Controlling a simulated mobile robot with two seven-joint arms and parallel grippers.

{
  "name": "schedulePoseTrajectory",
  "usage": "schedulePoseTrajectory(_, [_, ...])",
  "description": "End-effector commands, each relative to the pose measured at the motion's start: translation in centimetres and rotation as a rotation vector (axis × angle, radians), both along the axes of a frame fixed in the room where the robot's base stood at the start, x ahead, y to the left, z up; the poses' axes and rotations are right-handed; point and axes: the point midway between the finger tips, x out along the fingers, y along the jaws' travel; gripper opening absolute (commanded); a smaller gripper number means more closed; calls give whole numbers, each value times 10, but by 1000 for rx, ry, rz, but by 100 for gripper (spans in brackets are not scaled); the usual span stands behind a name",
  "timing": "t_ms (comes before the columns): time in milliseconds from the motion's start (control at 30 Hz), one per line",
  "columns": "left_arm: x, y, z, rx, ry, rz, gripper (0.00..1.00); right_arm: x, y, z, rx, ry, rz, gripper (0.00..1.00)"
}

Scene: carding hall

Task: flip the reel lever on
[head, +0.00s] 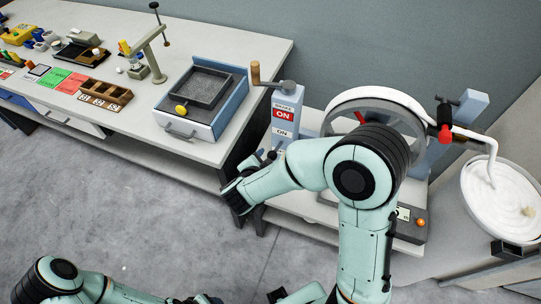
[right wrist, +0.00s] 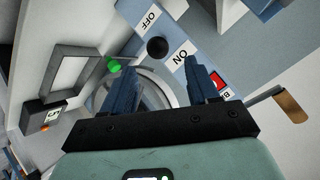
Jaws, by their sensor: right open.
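The lever shows in the right wrist view as a round black knob (right wrist: 157,47) on a blue-grey panel, beside and between the OFF label (right wrist: 150,18) and the ON label (right wrist: 182,55). Which way it is tilted I cannot tell. My right gripper (right wrist: 160,66) is open and empty, with its fingers pointing at the panel and the knob beyond its tips; I see no contact. In the head view the panel (head: 287,100) stands right of the long table, with a red ON sign; its lower part is hidden by my right arm.
A crank with a wooden handle (head: 255,73) sticks out at the panel's top. A large white-rimmed wheel (head: 345,97) stands to its right, with a red knob (head: 445,133) beyond. A green knob (right wrist: 114,65) is close to my left finger in the wrist view.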

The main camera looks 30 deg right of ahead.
Motion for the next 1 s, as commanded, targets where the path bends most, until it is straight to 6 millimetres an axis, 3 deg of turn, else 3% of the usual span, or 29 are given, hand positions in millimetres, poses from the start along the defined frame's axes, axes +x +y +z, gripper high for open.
schedulePoseTrajectory(100, [2,0,3,0,-2,0,58,-12,14,16,0,-3,3,59])
schedulePoseTrajectory(300, [4,0,5,0,-4,0,58,-25,27,28,-1,-2,0,59])
schedulePoseTrajectory(1000, [3,0,5,0,-4,0,58,-25,28,24,-8,8,16,59])
